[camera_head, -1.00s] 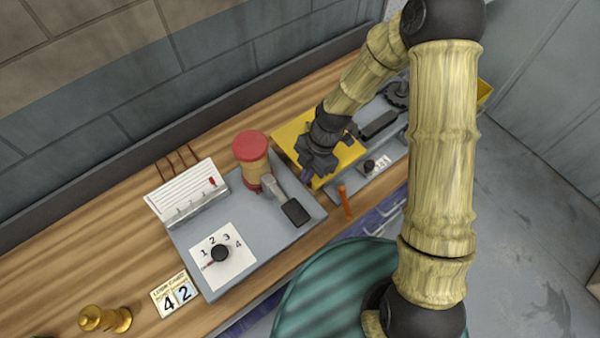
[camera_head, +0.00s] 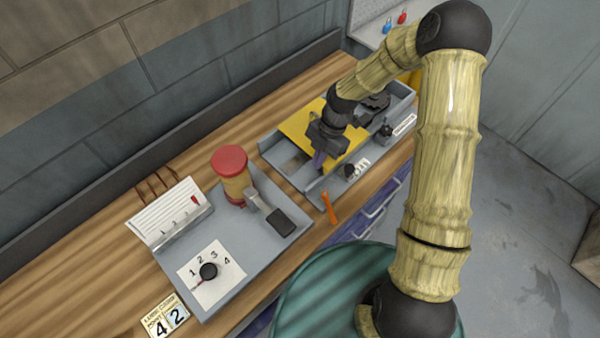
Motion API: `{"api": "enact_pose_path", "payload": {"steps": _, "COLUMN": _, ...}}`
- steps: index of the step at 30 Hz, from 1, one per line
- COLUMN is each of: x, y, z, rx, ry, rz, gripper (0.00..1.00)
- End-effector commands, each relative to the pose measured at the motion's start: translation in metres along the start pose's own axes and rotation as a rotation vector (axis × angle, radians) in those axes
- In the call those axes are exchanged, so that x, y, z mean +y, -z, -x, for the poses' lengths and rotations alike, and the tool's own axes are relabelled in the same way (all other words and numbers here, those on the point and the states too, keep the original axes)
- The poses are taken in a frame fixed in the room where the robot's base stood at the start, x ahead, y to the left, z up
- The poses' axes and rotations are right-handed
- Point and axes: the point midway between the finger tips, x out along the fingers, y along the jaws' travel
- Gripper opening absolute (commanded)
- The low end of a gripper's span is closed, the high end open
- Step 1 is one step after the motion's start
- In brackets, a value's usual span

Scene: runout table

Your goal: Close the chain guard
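The chain guard is a flat yellow plate (camera_head: 297,127) lying over the middle of a long grey tray-like unit (camera_head: 272,148) on the bench. The unit's left end is uncovered; at its right end dark chain parts (camera_head: 375,105) show beyond the plate. My gripper (camera_head: 319,162) points down at the plate's near side, with purple-grey fingertips. It hides part of the plate, and whether the fingers are open or shut on it cannot be told.
Left of the unit is a grey panel with a red-topped cylinder (camera_head: 229,160), a black-handled lever (camera_head: 279,221) and a numbered dial (camera_head: 208,271). An orange lever (camera_head: 329,207) stands at the unit's near left corner.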

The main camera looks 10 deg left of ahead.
Motion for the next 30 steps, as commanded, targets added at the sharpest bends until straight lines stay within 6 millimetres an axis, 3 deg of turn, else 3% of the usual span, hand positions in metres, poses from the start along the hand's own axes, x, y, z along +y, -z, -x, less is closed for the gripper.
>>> {"api": "enact_pose_path", "payload": {"steps": 1, "x": 0.0, "y": -0.016, "z": 0.006, "rx": -0.001, "ry": -0.005, "rz": -0.006, "gripper": 0.0}}
{"api": "enact_pose_path", "payload": {"steps": 6, "x": 0.0, "y": -0.056, "z": 0.019, "rx": -0.001, "ry": -0.004, "rz": -0.004, "gripper": 0.0}}
{"api": "enact_pose_path", "payload": {"steps": 12, "x": 0.0, "y": -0.084, "z": 0.029, "rx": -0.001, "ry": -0.002, "rz": -0.001, "gripper": 0.0}}
{"api": "enact_pose_path", "payload": {"steps": 30, "x": 0.001, "y": -0.092, "z": 0.033, "rx": -0.008, "ry": -0.004, "rz": 0.0, "gripper": 0.0}}
